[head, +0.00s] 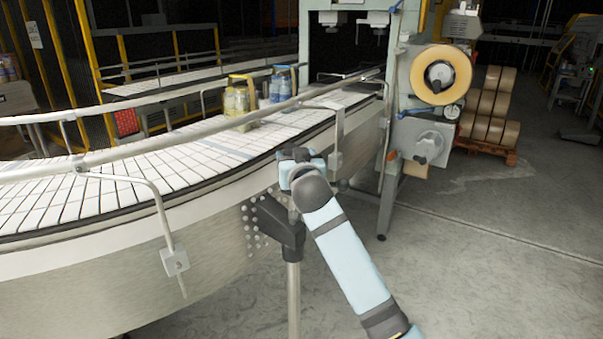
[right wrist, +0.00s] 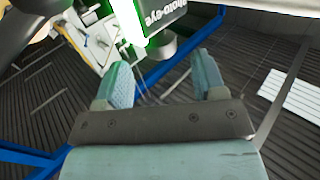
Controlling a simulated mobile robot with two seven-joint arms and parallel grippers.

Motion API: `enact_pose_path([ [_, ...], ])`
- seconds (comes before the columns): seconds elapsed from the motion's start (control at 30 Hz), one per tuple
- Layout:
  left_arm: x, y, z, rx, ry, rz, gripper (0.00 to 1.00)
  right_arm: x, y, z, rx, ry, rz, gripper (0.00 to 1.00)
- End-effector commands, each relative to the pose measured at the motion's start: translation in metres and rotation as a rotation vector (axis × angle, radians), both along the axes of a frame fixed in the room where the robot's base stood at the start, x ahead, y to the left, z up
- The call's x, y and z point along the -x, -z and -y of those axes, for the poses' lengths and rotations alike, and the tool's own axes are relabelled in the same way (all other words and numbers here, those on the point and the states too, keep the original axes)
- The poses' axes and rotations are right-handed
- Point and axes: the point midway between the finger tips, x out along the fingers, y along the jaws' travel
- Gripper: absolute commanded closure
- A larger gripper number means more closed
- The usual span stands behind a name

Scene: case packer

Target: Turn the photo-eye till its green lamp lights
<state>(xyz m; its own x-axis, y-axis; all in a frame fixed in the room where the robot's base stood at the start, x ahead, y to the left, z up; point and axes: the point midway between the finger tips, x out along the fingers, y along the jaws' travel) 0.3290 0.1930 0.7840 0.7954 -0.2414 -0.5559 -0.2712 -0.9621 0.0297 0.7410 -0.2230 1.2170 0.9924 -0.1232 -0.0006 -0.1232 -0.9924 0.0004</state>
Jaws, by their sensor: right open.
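The photo-eye (right wrist: 163,14) is a dark box with its name in pale letters, at the top of the right wrist view. A bright strip glowing green-white (right wrist: 127,22) runs along its left edge, and green light shows along its lower edge. My right gripper (right wrist: 162,80) is open, its two pale blue fingers apart with nothing between them. The photo-eye's dark lower part is just beyond the fingertips; I cannot tell whether they touch. In the head view my right gripper (head: 298,157) is at the conveyor's outer side, and the photo-eye is not clearly visible there. My left gripper is out of view.
A dark bracket on a metal post (head: 293,270) stands just below my right gripper. Open floor lies at the right.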

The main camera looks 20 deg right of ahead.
Motion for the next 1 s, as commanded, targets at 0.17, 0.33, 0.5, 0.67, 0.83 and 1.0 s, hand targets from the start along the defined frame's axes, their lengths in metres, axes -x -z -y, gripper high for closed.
enact_pose_path([
  [0.17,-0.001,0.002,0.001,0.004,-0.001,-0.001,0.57,0.041,0.001,-0.006,-0.003,-0.002,0.001,0.36],
  [0.33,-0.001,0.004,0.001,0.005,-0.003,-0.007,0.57,0.068,0.001,-0.009,-0.002,0.0,0.001,0.36],
  [0.5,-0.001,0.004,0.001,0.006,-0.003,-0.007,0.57,0.081,0.0,-0.01,-0.001,0.0,0.001,0.36],
  [0.67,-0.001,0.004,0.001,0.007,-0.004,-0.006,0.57,0.082,-0.001,-0.01,0.0,0.0,0.001,0.36],
  [0.83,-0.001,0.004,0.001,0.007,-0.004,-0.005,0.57,0.082,0.0,-0.01,0.0,0.0,0.001,0.36],
  [1.0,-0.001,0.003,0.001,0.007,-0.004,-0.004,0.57,0.082,0.002,-0.01,0.001,-0.002,-0.003,0.36],
])
